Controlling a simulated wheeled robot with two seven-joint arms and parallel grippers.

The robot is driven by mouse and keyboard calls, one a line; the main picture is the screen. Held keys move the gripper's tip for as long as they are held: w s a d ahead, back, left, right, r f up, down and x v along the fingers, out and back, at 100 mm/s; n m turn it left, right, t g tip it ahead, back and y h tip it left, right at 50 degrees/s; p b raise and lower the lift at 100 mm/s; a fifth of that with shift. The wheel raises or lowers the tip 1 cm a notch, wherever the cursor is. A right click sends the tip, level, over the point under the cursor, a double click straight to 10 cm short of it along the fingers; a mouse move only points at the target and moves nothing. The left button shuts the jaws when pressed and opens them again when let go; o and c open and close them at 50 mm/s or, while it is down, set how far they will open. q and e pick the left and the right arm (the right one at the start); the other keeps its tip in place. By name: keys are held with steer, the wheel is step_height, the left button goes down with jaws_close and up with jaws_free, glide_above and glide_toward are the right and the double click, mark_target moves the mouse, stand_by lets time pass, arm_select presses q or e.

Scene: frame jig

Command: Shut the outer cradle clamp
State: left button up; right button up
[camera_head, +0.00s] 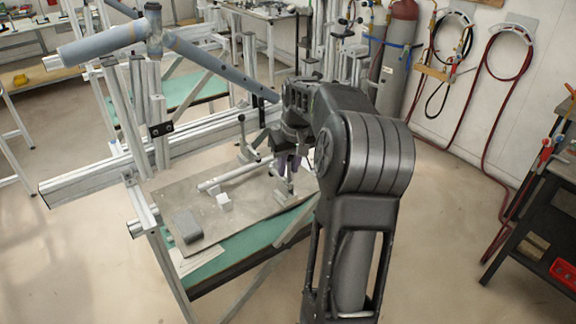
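A light metal tube (235,176) lies on a grey plate (245,208) on the bench. One toggle clamp (243,140) stands behind the tube with its black-tipped handle upright. Another clamp (284,184) stands near the tube's right end, close under my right gripper. I cannot tell from this view which is the outer cradle clamp. My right gripper (290,162) reaches down over the tube's right end. Its fingers are small and partly hidden by my own arm, so I cannot tell whether they are open or touch the clamp. My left gripper is out of view.
A frame of large blue-grey tubes (215,65) stands above the jig's aluminium posts at left. A small white block (224,202) and a dark grey block (187,226) sit on the plate's left part. Gas cylinders (398,50) and hoses are at the back wall.

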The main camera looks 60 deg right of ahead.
steer(key=shift+o, duration=0.6)
steer(key=shift+w+f, duration=0.1)
steer(key=b+v, duration=0.1)
steer(key=v, duration=0.7)
steer(key=shift+f, duration=0.1)
